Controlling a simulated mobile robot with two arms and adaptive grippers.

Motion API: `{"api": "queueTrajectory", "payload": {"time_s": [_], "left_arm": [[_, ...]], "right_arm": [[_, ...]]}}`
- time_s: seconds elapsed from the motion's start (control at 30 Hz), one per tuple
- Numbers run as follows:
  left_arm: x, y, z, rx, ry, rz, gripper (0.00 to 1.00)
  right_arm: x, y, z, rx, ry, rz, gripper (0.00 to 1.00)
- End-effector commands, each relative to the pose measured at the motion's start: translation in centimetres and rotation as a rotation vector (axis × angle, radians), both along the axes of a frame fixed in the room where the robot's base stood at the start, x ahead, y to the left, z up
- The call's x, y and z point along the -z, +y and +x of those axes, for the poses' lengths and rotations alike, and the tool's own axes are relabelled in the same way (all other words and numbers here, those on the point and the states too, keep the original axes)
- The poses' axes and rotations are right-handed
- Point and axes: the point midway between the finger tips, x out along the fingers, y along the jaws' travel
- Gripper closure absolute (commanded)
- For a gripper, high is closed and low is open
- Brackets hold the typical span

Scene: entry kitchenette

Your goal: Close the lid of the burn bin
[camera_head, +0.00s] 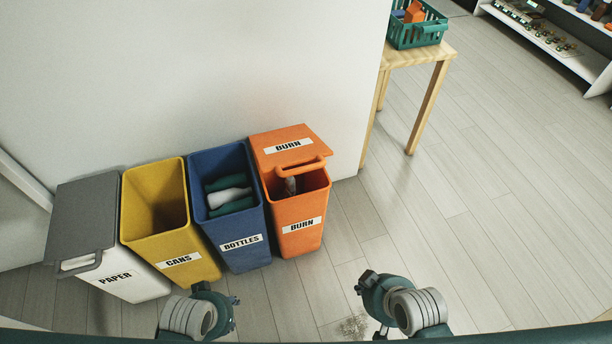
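The orange burn bin (303,238) stands at the right end of a row of bins against the wall. Its orange lid (277,138), labelled BURN, covers the back part of the top and has a handle (303,168) at its front. My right gripper (366,284) is right of the burn bin and nearer me, touching nothing visible. Both fingertips are mostly hidden.
Left of the burn bin stand a blue bottles bin (243,249), a yellow cans bin (190,262) and a white paper bin (132,284) with a grey lid. A wooden table (433,55) with a green basket (416,37) is at back right. The floor (480,220) at right is clear.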

Motion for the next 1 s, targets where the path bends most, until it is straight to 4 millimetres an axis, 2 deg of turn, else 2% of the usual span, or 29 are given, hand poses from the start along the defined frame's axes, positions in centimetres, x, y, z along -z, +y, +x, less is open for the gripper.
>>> {"api": "queueTrajectory", "payload": {"time_s": [0.03, 0.2, 0.37, 0.5, 0.6, 0.73, 0.87, 1.0], "left_arm": [[0.7, 0.0, 0.0, 0.0, -0.002, 0.001, 0.6], [2.9, 0.0, -0.1, 0.0, 0.006, 0.001, 0.6], [6.3, 0.1, -0.6, 0.002, 0.018, 0.002, 0.6], [10.3, 0.2, -1.5, 0.005, 0.035, 0.004, 0.6], [13.7, 0.3, -2.8, 0.008, 0.052, 0.005, 0.6], [17.4, 0.5, -4.5, 0.012, 0.066, 0.007, 0.6], [19.3, 0.7, -5.6, 0.014, 0.073, 0.007, 0.6], [19.8, 0.7, -5.8, 0.014, 0.073, 0.007, 0.6]], "right_arm": [[-1.0, 1.6, 1.3, -0.035, -0.065, 0.036, 1.0], [-6.3, 7.1, 5.6, -0.152, -0.306, 0.157, 1.0], [-10.6, 11.1, 8.8, -0.206, -0.526, 0.253, 1.0], [-14.5, 13.4, 11.5, -0.205, -0.732, 0.32, 1.0], [-17.1, 14.0, 13.4, -0.161, -0.889, 0.352, 1.0], [-19.4, 13.3, 15.2, -0.07, -1.046, 0.354, 1.0], [-20.4, 12.2, 16.0, -0.002, -1.125, 0.338, 1.0], [-20.7, 11.9, 16.7, 0.023, -1.15, 0.328, 1.0]]}}
